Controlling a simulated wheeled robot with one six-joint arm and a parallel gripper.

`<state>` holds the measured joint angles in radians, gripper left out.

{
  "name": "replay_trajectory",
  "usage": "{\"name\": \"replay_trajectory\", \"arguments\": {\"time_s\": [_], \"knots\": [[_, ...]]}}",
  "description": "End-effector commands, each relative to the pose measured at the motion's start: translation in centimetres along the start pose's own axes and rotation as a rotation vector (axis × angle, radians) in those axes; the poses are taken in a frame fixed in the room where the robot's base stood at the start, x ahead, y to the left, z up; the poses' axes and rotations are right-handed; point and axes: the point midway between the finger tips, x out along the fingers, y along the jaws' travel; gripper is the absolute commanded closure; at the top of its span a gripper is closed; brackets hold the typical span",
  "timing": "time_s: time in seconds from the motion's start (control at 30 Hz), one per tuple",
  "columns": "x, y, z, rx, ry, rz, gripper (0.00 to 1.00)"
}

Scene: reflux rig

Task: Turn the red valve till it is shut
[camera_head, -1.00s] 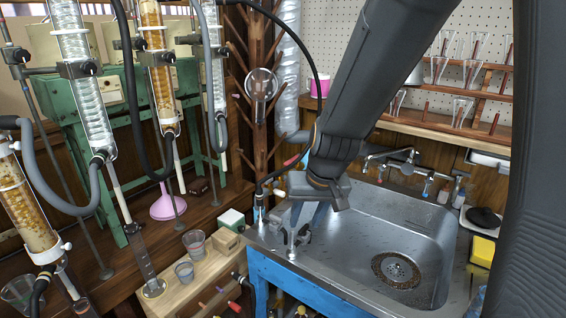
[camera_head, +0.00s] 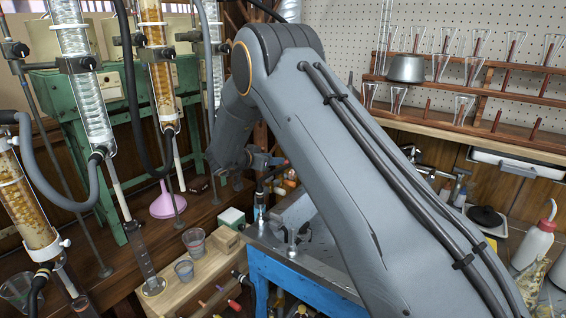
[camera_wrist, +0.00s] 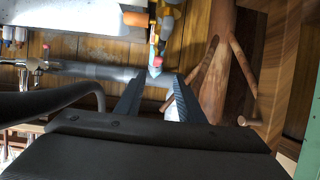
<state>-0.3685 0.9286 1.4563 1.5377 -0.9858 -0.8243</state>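A small red handle (camera_head: 284,163), which I take to be the red valve, shows in the head view behind the sink's left corner, close to my gripper (camera_head: 268,162). In the wrist view my gripper (camera_wrist: 157,84) is open, its two dark fingers apart with nothing between them. A small red-tipped part (camera_wrist: 157,61) lies just beyond the gap between the fingertips. My arm covers much of the sink.
Glass columns with hoses and a green frame (camera_head: 105,130) stand at the left. A pink funnel (camera_head: 167,203) and beakers (camera_head: 195,241) stand on the bench. In the wrist view a wooden drying tree (camera_wrist: 216,75) is right of the fingers and a grey pipe (camera_wrist: 100,71) runs behind.

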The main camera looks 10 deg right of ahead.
Motion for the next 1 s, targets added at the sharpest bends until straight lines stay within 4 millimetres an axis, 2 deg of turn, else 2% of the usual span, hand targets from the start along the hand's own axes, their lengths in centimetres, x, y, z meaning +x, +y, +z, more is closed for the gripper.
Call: {"name": "replay_trajectory", "arguments": {"time_s": [0.17, 0.5, 0.7, 1.0], "knots": [[0.5, 0.1, 0.7, 0.002, 0.001, 0.037, 0.65], [5.3, 0.4, 0.7, 0.001, 0.000, 0.037, 0.65], [7.3, 0.4, 0.7, 0.001, 0.000, 0.035, 0.65], [7.8, 0.4, 0.7, 0.002, 0.000, 0.035, 0.65]]}}
